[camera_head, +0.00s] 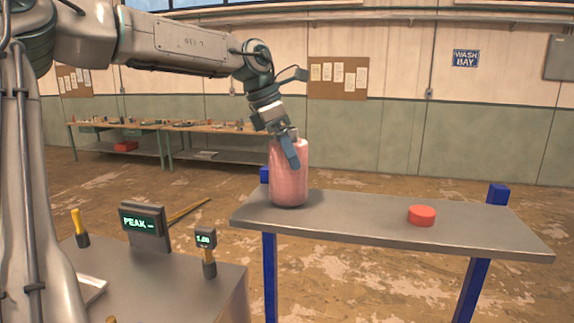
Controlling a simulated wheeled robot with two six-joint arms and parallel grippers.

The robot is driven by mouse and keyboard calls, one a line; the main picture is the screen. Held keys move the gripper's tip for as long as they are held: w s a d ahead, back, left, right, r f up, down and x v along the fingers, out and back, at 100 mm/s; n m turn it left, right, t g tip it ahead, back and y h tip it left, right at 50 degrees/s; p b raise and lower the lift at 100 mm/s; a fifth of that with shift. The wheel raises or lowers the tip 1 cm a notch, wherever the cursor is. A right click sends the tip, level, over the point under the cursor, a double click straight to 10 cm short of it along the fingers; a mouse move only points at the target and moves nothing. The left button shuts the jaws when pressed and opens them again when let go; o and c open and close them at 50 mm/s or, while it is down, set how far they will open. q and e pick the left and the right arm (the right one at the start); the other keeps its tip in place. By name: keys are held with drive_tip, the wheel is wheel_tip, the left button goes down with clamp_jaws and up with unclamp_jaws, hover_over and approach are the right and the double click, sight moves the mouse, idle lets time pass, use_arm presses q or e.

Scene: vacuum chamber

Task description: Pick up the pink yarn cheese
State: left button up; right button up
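The pink yarn cheese (288,187) is a tall pink cylinder standing upright on the left part of the grey bench top (350,222). My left gripper (290,158) comes down from above at the top of the cheese. One blue-grey finger lies in front of its upper side. The other finger is hidden, so I cannot tell whether the gripper is closed on the cheese. The cheese's base appears to rest on the bench top. My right gripper is not in view.
A red disc (421,215) lies on the bench top, right of the cheese. Blue posts (497,194) rise at the bench's back corners. At lower left, a metal surface (190,290) holds a PEAK display (145,226), a small gauge (206,240) and a yellow-topped tool (79,226).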

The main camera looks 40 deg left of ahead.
use_arm(q)
drive_tip(key=shift+w+d, duration=0.1)
drive_tip(key=c, duration=1.6)
drive_tip(key=shift+o, duration=0.2)
